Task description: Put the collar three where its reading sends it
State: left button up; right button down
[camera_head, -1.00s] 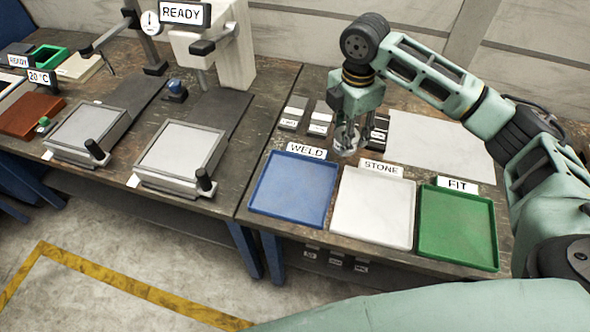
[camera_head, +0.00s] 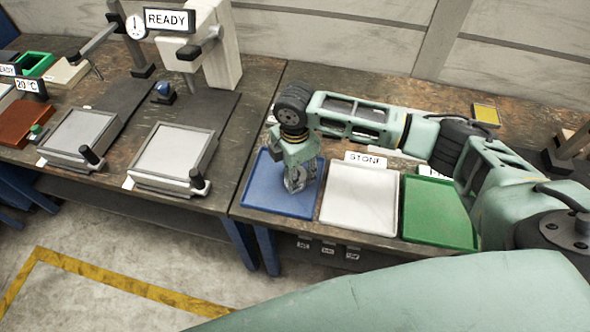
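My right gripper (camera_head: 297,184) reaches in from the right and points down over the blue tray (camera_head: 262,196). Its fingers are small here, and I cannot tell whether they hold anything. No collar can be made out, and I cannot pick out collar three. The white tray (camera_head: 360,200) labelled STONE and the green tray (camera_head: 438,214) stand to the right of the blue one, and both look empty. My arm partly covers the green tray's label and hides the blue tray's label. My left gripper is not in view.
Two grey-topped fixtures (camera_head: 78,138) (camera_head: 174,152) with black handles stand on the left bench. Behind them is a white press-like stand with a READY display (camera_head: 169,20) and a dial (camera_head: 136,26). A yellow-topped item (camera_head: 486,115) lies at the back right.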

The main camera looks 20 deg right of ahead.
jog(key=shift+f, duration=0.1)
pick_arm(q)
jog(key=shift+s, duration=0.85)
pick_arm(e)
jog(key=shift+f, duration=0.1)
jog(key=c, duration=1.4)
grip_release()
jog(key=shift+f, duration=0.1)
jog(key=o, duration=0.4)
jog(key=shift+c, duration=0.2)
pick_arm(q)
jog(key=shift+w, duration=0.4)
pick_arm(e)
jog(key=shift+r, duration=0.55)
pick_arm(q)
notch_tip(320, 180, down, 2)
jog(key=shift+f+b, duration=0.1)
jog(key=shift+b, duration=1.05)
pick_arm(e)
notch_tip(320, 180, up, 11)
